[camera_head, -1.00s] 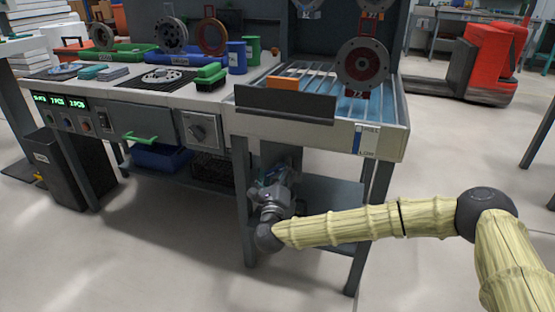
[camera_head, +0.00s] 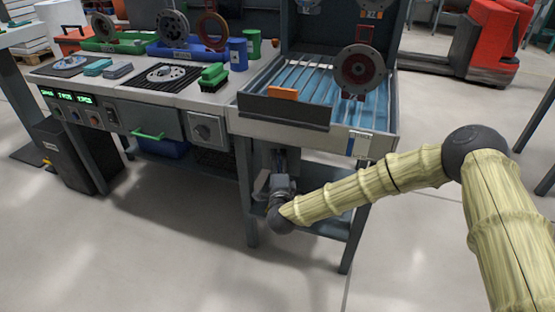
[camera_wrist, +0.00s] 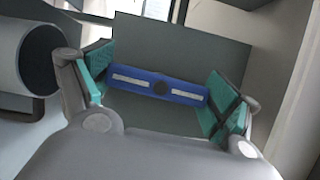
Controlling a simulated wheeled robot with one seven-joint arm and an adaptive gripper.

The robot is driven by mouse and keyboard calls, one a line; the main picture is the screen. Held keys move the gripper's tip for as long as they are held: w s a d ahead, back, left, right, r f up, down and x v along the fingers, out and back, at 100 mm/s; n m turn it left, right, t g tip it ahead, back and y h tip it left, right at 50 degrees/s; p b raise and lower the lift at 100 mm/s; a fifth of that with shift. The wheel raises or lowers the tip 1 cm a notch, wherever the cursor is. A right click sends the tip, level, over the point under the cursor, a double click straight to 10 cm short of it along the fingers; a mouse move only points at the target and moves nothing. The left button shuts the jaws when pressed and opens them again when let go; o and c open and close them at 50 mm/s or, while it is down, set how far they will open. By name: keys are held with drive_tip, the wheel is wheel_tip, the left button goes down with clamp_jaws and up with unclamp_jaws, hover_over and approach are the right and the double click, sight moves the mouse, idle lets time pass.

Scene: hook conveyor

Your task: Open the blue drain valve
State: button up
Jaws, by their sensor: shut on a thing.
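The blue valve handle (camera_wrist: 146,83) is a flat bar with two pale stripes and a dark round pivot in its middle. It lies slightly slanted across the wrist view. My gripper (camera_wrist: 160,84) has one teal-padded finger at each end of the bar and is shut on it. In the head view my gripper (camera_head: 278,184) is under the wash tray (camera_head: 300,136), between the stand's legs. The handle cannot be made out there, as my wrist and the tray's shade hide it.
A grey cylinder (camera_wrist: 42,57) is close beside the left finger in the wrist view. The stand's front legs (camera_head: 249,195) flank my wrist, with a low shelf (camera_head: 325,222) behind it. The front floor is clear.

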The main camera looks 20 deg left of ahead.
drive_tip(key=shift+n+p, duration=0.4)
drive_tip(key=shift+n, duration=0.2)
drive_tip(key=o, duration=0.8)
drive_tip(key=shift+s, duration=0.1)
drive_tip(key=v, duration=1.2)
drive_tip(key=shift+r, duration=0.15)
